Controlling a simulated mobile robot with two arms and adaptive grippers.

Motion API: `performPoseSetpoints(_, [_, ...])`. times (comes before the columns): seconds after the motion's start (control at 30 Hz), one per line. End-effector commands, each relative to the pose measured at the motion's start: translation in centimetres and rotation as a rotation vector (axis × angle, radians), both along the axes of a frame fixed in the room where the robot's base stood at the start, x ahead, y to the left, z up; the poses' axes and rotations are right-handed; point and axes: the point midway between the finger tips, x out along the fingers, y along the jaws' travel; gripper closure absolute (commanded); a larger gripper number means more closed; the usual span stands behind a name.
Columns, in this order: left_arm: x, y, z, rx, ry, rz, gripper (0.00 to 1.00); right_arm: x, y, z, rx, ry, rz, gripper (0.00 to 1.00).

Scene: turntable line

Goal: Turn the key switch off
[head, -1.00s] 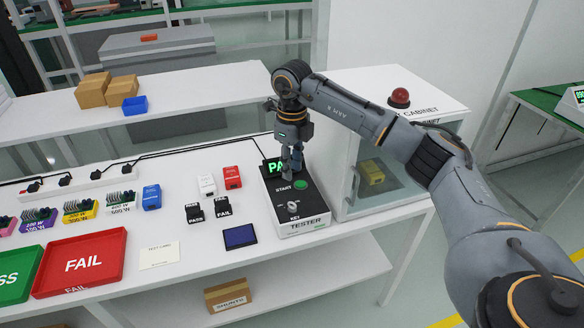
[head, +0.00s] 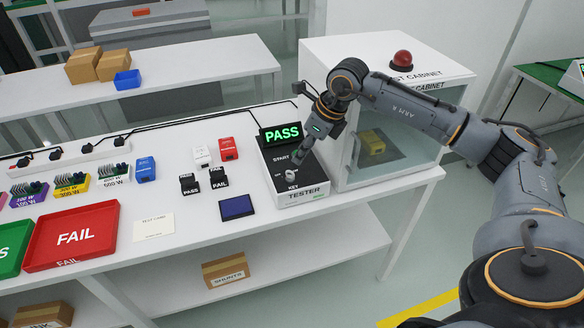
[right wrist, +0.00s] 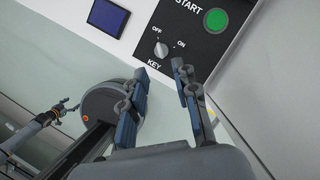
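The key switch (head: 290,175) is a pale knob on the front of the black-topped tester (head: 303,190). In the right wrist view the knob (right wrist: 161,49) lies between its KEY label and the OFF and ON marks; I cannot tell for sure which mark it points to. My right gripper (head: 296,163) is over the tester top close to the knob. In the right wrist view its two fingers (right wrist: 160,72) are apart with nothing between them, just short of the knob. My left gripper (right wrist: 67,107) shows small in the right wrist view; its opening is unclear.
The tester display (head: 281,134) reads PASS in green. The green START button (right wrist: 216,20) is near the knob. A glass-fronted cabinet (head: 395,145) with a red lamp (head: 402,58) stands right of the tester. A blue panel (head: 237,207) and red FAIL tray (head: 72,237) lie left.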

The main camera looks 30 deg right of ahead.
Motion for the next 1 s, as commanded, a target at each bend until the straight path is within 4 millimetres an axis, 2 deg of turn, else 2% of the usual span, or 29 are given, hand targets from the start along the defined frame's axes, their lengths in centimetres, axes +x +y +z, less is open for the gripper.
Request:
performPoseSetpoints(0.2, [0.0, 0.0, 1.0, 0.0, 0.0, 0.0, 0.26, 1.5, 1.0, -4.2, 0.001, 0.004, 0.0, 0.7])
performPoseSetpoints(0.4, [0.0, 0.1, 1.3, 0.001, 0.001, 0.0, 0.26, 2.4, 1.5, -6.8, 0.001, 0.003, 0.001, 0.7])
performPoseSetpoints(0.6, [-0.1, 0.2, 1.4, 0.002, 0.001, -0.001, 0.26, 2.7, 1.7, -7.7, -0.001, 0.001, 0.0, 0.7])
performPoseSetpoints(0.83, [-0.1, 0.2, 1.4, 0.002, 0.001, 0.0, 0.26, 2.7, 1.7, -7.7, -0.001, 0.001, 0.0, 0.7])
performPoseSetpoints(0.97, [-0.1, 0.2, 1.4, 0.002, 0.002, 0.0, 0.26, 2.7, 1.7, -7.7, -0.001, 0.001, 0.0, 0.97])
performPoseSetpoints(1.0, [-0.1, 0.2, 1.4, 0.002, 0.002, 0.0, 0.26, 2.7, 1.7, -7.7, -0.001, 0.001, 0.0, 1.0])
